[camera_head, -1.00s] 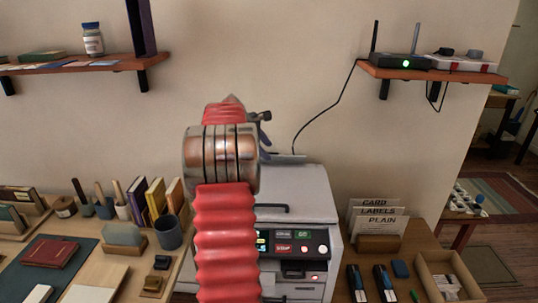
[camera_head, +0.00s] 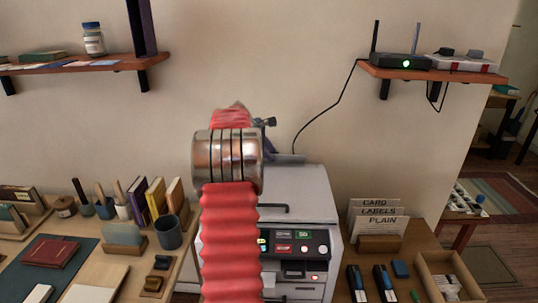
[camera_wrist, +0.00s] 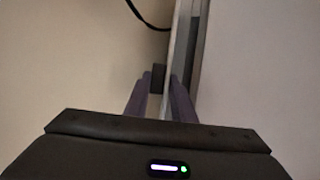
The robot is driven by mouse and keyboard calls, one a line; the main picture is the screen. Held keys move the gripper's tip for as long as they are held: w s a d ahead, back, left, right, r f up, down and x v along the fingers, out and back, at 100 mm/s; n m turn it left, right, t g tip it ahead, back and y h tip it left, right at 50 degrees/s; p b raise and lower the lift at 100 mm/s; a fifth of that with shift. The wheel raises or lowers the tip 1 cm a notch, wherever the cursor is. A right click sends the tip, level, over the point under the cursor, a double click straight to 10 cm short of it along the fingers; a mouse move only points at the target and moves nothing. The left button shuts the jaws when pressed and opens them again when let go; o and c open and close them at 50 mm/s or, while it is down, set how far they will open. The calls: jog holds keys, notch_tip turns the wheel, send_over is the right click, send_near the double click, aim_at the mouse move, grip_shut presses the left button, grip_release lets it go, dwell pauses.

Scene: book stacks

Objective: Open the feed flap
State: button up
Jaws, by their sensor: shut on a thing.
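The grey printer (camera_head: 300,187) stands on the table below the wall, in the middle of the head view. The feed flap (camera_head: 291,159) shows as a thin grey plate edge at its top back, partly hidden behind my arm. In the wrist view the flap (camera_wrist: 183,45) is a narrow, nearly upright grey strip. My gripper (camera_wrist: 160,92) has its two purple fingers closed on a small dark tab (camera_wrist: 158,78) beside the strip. In the head view the gripper (camera_head: 267,152) is mostly hidden by my red arm. How far the flap is raised is hard to tell.
A black cable (camera_head: 326,110) runs down the wall behind the printer from the router (camera_head: 401,62). Paper cards in a holder (camera_head: 379,243) stand to the right. Books and a dark cup (camera_head: 168,233) stand to the left.

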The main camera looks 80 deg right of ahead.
grip_shut()
jog(key=shift+d+r, duration=0.1)
jog(key=shift+d, duration=0.1)
jog(key=shift+d+r+y, duration=0.15)
jog(key=shift+d+y, duration=0.35)
jog(key=shift+y, duration=0.3)
jog(key=shift+c, duration=1.1)
grip_release()
jog(key=shift+d, duration=0.1)
jog(key=shift+w+d+n+y, duration=0.1)
jog(key=shift+n+y, duration=0.2)
jog(key=shift+y, duration=0.2)
grip_shut()
jog(key=shift+g, duration=0.3)
jog(key=o, duration=0.9)
grip_release()
